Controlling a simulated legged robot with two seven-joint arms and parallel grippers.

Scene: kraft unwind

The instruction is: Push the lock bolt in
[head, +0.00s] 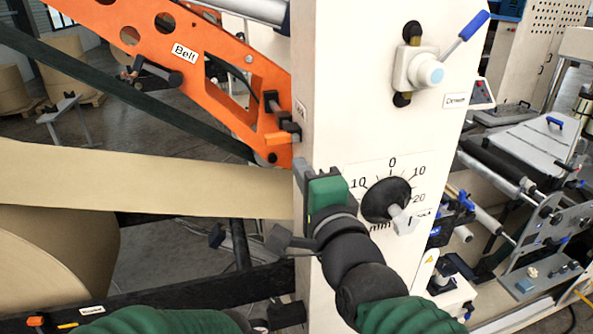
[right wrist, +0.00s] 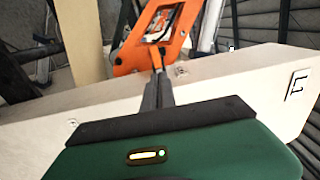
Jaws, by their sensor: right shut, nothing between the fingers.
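A black round knob (head: 386,198) sits on a millimetre dial on the cream column. A short pale bolt-like piece (head: 403,221) sticks out at its lower right beside a small label; I take this for the lock bolt, but the label is too small to read surely. My right gripper (head: 303,176) is at the column's left edge, left of the dial and apart from the knob. Its fingers are shut and empty; in the right wrist view (right wrist: 157,80) they point toward the orange arm (right wrist: 155,40). Only my left sleeve shows, at the bottom; the left gripper is out of view.
The orange arm labelled Belt (head: 215,62) slopes down to the column (head: 345,100). A brown paper web (head: 150,183) runs to the column's left edge from a big roll (head: 55,265). A blue-handled lever (head: 430,68) stands above the dial. Machine rollers (head: 495,170) fill the right.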

